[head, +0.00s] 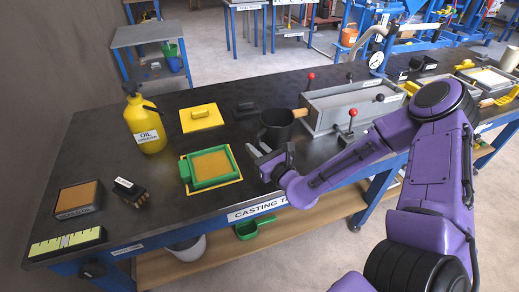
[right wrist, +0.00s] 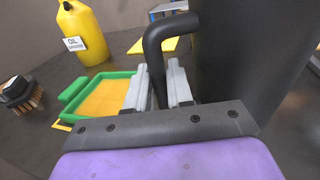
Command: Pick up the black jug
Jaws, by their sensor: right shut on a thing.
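The black jug (head: 276,127) stands upright on the dark table in the head view, beside the grey box with red-knobbed levers. In the right wrist view the jug (right wrist: 250,50) fills the upper right, and its bent handle (right wrist: 152,50) comes down between the two grey fingers. My right gripper (head: 262,152) is at the near-left side of the jug, shut on the handle; its fingers also show in the right wrist view (right wrist: 158,92). The jug's base is partly hidden by my gripper in the head view. My left gripper is not in view.
A green frame (head: 209,167) with a tan fill lies left of my gripper. A yellow oil sprayer (head: 146,122) stands further left, and a yellow plate (head: 201,118) lies behind. The grey lever box (head: 350,105) is close on the right. The front-left table top is partly clear.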

